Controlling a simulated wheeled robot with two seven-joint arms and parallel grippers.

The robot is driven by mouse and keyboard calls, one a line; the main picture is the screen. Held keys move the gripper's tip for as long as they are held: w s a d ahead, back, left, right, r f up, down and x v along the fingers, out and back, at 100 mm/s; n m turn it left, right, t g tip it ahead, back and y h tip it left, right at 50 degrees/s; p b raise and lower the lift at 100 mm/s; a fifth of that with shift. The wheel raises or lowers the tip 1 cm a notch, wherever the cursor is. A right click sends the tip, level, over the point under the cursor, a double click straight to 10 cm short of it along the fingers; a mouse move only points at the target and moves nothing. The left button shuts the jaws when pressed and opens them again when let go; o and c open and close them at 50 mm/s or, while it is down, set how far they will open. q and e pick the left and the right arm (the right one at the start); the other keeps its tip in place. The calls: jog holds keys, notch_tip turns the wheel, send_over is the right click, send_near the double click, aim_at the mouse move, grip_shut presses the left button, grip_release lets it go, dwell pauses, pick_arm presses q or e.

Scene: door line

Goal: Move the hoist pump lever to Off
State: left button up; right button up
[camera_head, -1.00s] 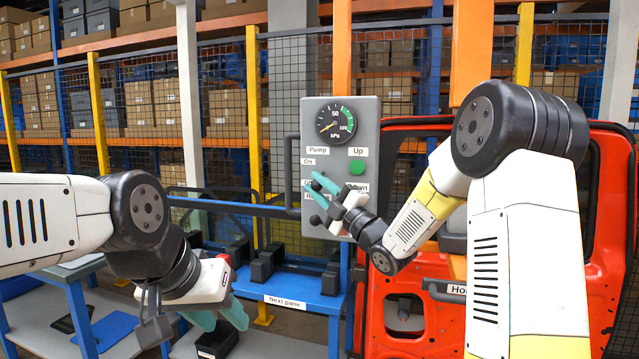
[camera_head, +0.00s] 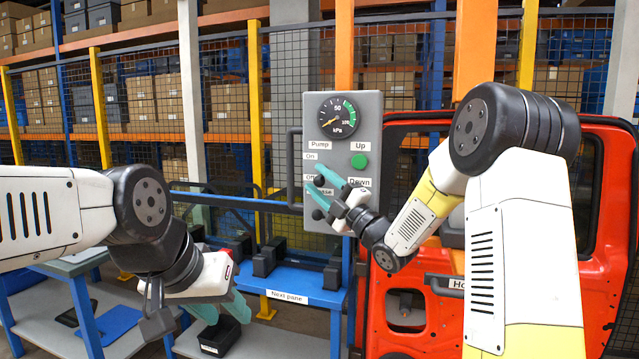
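The grey hoist panel (camera_head: 344,215) stands upright at the centre. Its Pump label (camera_head: 320,146) is above an On label and a partly covered Off label. A black knob, seemingly the pump lever (camera_head: 319,181), shows at the height of the Off label, well below On. My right gripper (camera_head: 312,178) is in front of the panel, its teal fingers apart with the knob between their tips. I cannot tell whether they touch it. My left gripper (camera_head: 222,310) hangs low at the left, fingers apart and empty, away from the panel.
A gauge (camera_head: 337,114) has its needle at the low end. A green Up button (camera_head: 359,161) and a Down label sit right of the lever. Another black knob (camera_head: 318,214) is below. The red door (camera_head: 600,230) stands at right, a blue rack (camera_head: 300,283) below.

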jog(key=v, duration=0.7)
jog(key=shift+s+d+f, duration=0.25)
